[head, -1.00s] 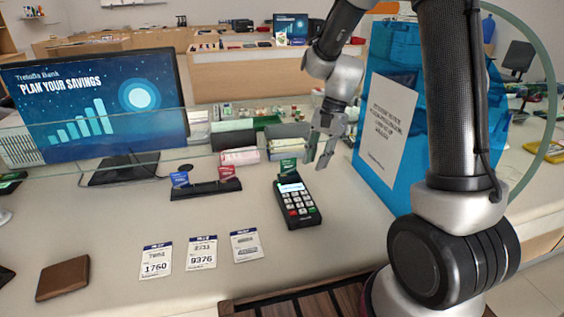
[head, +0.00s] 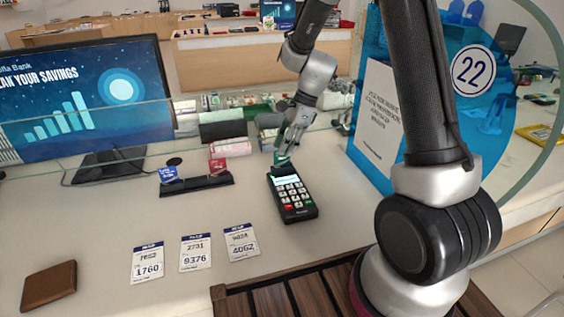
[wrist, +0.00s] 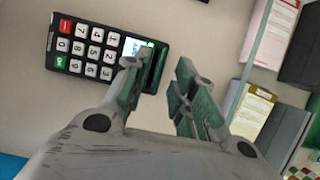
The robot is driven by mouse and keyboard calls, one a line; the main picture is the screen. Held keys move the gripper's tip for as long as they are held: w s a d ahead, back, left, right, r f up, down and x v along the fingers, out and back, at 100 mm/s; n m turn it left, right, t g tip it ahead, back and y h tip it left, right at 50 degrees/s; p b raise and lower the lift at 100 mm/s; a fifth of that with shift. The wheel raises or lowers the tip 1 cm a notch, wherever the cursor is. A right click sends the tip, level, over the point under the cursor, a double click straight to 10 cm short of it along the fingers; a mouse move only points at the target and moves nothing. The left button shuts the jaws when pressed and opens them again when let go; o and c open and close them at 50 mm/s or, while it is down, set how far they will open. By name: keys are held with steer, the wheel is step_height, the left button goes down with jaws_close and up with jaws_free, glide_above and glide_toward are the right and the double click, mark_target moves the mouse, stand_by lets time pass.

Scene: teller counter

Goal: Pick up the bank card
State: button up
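The card terminal (head: 291,197) is black with a lit screen and keypad, lying on the counter. A green bank card (head: 282,159) stands at its far end, partly hidden by my gripper (head: 290,145). In the wrist view the terminal (wrist: 100,48) is at upper left, and the card (wrist: 157,66) shows nearly edge-on at the screen end. My gripper (wrist: 162,90) is open, its fingers apart close to the card, with the left finger over the screen end. I cannot tell whether either finger touches the card.
Three number slips (head: 196,252) and a brown wallet (head: 49,286) lie in front. A glass screen crosses the counter behind the terminal. A monitor (head: 85,95) stands left, and a blue box with a white sign (head: 383,120) stands right.

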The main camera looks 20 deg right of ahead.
steer(key=x, duration=0.3)
steer(key=shift+f, duration=0.45)
jaws_close()
step_height(320, 180, up, 10)
steer(key=shift+r, duration=0.1)
stand_by(0.5)
